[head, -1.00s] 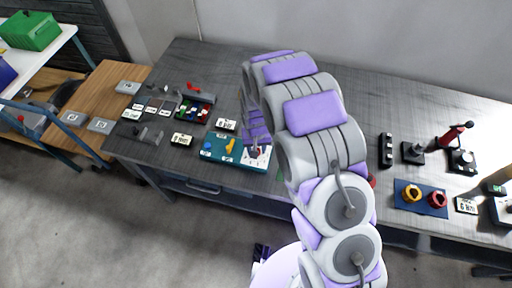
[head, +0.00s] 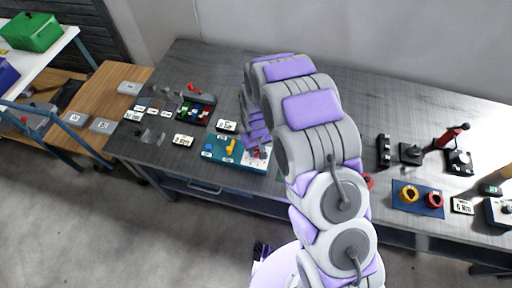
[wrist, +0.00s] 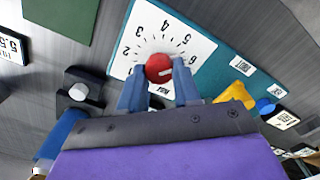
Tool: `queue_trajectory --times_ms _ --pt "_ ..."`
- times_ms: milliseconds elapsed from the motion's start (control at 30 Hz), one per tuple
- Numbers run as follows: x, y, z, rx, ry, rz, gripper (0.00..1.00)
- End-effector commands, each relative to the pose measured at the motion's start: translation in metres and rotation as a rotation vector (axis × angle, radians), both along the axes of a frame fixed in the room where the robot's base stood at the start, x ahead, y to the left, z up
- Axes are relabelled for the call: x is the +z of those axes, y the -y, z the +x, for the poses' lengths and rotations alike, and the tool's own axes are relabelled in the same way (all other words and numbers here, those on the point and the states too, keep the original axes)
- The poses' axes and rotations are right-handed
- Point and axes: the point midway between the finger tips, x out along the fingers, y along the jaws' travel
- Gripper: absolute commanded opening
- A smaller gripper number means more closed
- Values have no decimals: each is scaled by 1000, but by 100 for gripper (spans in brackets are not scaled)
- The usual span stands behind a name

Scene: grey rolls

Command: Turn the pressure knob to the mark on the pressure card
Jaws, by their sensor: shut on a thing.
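The red pressure knob (wrist: 158,68) sits on a white dial plate (wrist: 200,48) with numbers around it, upside down in the wrist view. A pale mark on the knob points to the right there. My gripper (wrist: 159,86) has its blue fingers on either side of the knob and is shut on it. In the head view, my gripper (head: 258,152) is at the right end of the teal panel (head: 228,160), partly hidden by my arm. A white card (wrist: 12,46) that seems to read 5.5 is cut off at the wrist view's left edge; I cannot tell for sure that it is the pressure card.
A yellow lever (head: 230,146) and a blue button (head: 208,147) are on the same panel. Dark fixtures (wrist: 80,90) stand close to the knob in the wrist view. Several cards and small parts lie left on the bench; a blue mat (head: 420,199) with rings lies right.

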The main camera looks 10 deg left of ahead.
Motion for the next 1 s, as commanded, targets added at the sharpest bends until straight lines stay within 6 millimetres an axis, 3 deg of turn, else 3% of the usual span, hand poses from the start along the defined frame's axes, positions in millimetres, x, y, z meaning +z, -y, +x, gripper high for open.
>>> queue_trajectory --times_ms 200,233,467,767,1000 --pt "0 0 0 -1 -1 -1 2" --pt "0 0 0 -1 0 0 35" --pt "0 0 0 -2 0 0 57" --pt "3 0 0 -2 1 1 58" --pt "36 0 2 -3 5 4 58"
